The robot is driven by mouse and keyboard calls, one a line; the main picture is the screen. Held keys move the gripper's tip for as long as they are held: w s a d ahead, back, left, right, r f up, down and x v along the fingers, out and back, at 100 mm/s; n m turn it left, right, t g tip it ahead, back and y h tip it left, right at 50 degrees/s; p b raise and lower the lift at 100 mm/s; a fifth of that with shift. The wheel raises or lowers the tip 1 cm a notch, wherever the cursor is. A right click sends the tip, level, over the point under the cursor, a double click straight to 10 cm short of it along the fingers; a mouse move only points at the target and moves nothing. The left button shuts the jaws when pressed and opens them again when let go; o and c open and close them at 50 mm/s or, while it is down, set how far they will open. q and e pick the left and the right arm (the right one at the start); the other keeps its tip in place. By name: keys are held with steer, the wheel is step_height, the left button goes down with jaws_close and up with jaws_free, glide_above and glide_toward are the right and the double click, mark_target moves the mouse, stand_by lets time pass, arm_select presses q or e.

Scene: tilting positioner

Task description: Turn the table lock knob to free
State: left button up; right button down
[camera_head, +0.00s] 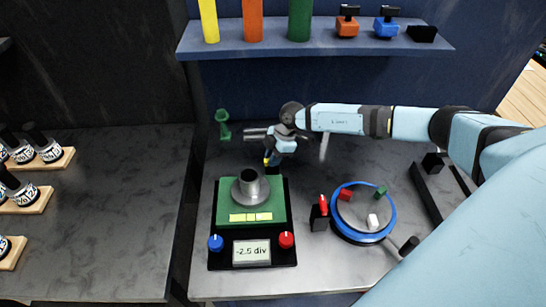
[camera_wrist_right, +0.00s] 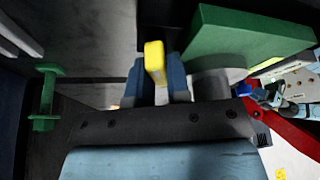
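The positioner (camera_head: 282,255) stands on the bench with a green tilting table (camera_head: 277,214) and a grey cylinder (camera_head: 250,188) on it. My right gripper (camera_head: 272,160) is at this knob, reaching in from behind. In the right wrist view the yellow knob (camera_wrist_right: 154,62) lies between the two fingertips (camera_wrist_right: 155,75). The fingers are close on both sides of it, but I cannot tell whether they press on it. No label shows which knob is the table lock. My left gripper is out of view.
A blue knob (camera_head: 215,243) and a red knob (camera_head: 286,240) flank a display (camera_head: 252,252) reading -2.5 div. A blue-rimmed dish (camera_head: 345,229) and a red-topped black block (camera_head: 320,214) stand to the right. A green post (camera_head: 223,125) stands behind left.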

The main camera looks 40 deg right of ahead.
steer(key=shift+n, duration=0.3)
steer(key=n+g+b, duration=0.1)
steer(key=n, duration=0.2)
steer(key=shift+w+n+g, duration=0.1)
steer(key=shift+n+g, duration=0.2)
steer(key=n+g+b, duration=0.1)
steer(key=n, duration=0.2)
steer(key=shift+n+h, duration=0.3)
steer(key=shift+h, duration=0.1)
steer(key=n+b, duration=0.1)
steer(key=n, duration=0.1)
steer(key=n+g+h+b, duration=0.1)
steer(key=n, duration=0.1)
steer(key=shift+w+n+g, duration=0.1)
steer(key=shift+n+g, duration=0.2)
steer(key=shift+n+b, duration=0.4)
steer(key=shift+n, duration=0.2)
steer(key=shift+r+h, duration=0.1)
steer(key=shift+h, duration=0.2)
steer(key=c, duration=1.1)
jaws_free()
